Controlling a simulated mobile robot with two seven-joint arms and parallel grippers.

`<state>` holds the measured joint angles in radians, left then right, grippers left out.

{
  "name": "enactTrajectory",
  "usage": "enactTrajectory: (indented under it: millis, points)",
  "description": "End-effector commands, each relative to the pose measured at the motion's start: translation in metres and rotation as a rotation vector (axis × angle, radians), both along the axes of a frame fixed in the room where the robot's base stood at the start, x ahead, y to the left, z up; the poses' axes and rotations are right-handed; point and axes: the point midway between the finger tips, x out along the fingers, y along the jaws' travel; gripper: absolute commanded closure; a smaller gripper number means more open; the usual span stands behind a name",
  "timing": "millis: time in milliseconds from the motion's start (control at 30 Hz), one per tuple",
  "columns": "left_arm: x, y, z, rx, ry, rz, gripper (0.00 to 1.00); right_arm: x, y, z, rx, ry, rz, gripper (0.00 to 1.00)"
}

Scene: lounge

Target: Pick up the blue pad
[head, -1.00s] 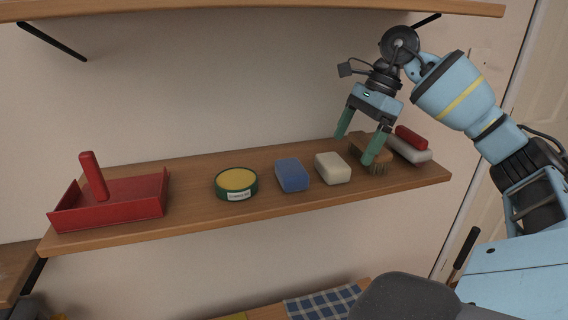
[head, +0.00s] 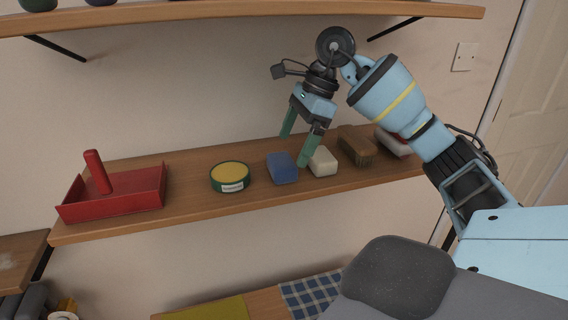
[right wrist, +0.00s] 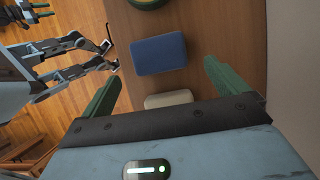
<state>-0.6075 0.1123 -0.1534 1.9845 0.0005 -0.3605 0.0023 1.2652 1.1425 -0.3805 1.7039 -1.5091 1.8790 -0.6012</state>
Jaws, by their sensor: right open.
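The blue pad (head: 282,168) lies flat on the wooden shelf, between the round yellow-topped tin and the white block. My right gripper (head: 294,150) is open and empty, with green fingers pointing down. In the head view it hangs above the blue pad and the white block, one finger overlapping the edge of the block. In the right wrist view the blue pad (right wrist: 160,54) shows whole, ahead of the spread fingertips and between their lines. I see no contact. My left gripper is not in the head view.
The white block (head: 323,162) is close on the pad's right, and the tin (head: 230,177) on its left. A brown brush (head: 356,147) lies further right. A red tray with an upright handle (head: 112,193) is at the left end. Another shelf (head: 240,14) runs above.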

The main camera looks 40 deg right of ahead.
Motion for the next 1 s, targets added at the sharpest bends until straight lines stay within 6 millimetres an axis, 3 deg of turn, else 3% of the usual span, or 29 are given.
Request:
enactTrajectory:
  millis: [333, 600, 967, 1000]
  points:
    - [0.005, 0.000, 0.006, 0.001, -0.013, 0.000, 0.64, 0.006, 0.014, 0.001, 0.001, -0.002, 0.005, 0.02]
    - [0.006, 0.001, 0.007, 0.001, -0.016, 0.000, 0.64, 0.013, 0.025, -0.039, -0.001, 0.005, 0.001, 0.02]
    - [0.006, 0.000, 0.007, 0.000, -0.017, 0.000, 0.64, 0.015, 0.028, -0.047, 0.000, 0.001, 0.000, 0.02]
    - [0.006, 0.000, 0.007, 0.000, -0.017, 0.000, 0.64, 0.015, 0.028, -0.047, 0.000, 0.001, 0.000, 0.06]
